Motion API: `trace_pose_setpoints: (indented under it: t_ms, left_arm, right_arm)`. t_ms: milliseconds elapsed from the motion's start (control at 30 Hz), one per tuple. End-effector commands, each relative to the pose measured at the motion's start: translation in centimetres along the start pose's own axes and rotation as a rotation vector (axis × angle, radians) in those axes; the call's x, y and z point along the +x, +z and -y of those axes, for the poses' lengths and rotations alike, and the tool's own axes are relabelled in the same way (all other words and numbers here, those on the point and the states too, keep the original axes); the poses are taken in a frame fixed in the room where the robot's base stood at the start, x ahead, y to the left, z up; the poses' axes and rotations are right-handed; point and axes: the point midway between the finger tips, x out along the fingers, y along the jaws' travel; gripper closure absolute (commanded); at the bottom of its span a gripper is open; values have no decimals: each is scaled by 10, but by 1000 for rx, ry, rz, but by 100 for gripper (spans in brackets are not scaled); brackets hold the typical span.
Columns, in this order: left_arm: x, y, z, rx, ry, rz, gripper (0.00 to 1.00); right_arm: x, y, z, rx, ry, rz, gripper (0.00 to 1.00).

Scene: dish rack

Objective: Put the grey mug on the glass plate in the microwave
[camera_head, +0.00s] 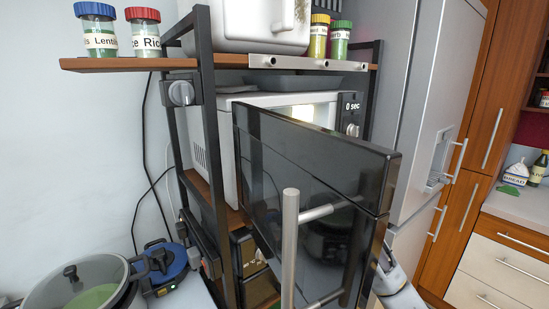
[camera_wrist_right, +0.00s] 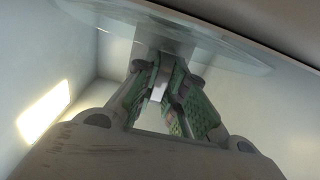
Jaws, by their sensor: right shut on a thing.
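The microwave (camera_head: 213,150) stands on the shelf with its dark glass door (camera_head: 300,170) swung open toward me and its inside lit. In the right wrist view, my right gripper (camera_wrist_right: 160,80) is inside the pale, lit cavity. Its green-padded fingers are closed on a light grey piece, the grey mug (camera_wrist_right: 158,95), of which little shows. The clear glass plate (camera_wrist_right: 105,42) spans the top of that view, close beyond the fingertips; I cannot tell whether the mug touches it. In the head view the door hides this gripper. My left gripper is not in view.
The open door and its metal handle (camera_head: 290,245) fill the middle foreground. Jars (camera_head: 97,30) and a white appliance (camera_head: 245,25) stand on the upper shelf. A pot (camera_head: 85,285) stands at lower left. The fridge (camera_head: 415,100) is close on the right.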

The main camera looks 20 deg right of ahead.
Motion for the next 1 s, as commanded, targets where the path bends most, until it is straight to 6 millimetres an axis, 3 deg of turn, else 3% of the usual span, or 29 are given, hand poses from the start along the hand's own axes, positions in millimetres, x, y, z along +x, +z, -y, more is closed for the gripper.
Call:
trace_pose_setpoints:
  t_ms: [600, 633, 800, 1000]
  left_arm:
    - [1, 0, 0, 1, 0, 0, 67]
    - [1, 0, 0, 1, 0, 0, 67]
    - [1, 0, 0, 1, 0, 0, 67]
    - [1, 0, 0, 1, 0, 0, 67]
  right_arm:
    - [0, 3, 0, -1, 0, -4, 100]
    - [0, 3, 0, -1, 0, -4, 85]
    - [0, 4, 0, 0, 0, -3, 63]
    - [0, 4, 0, 0, 0, -1, 63]
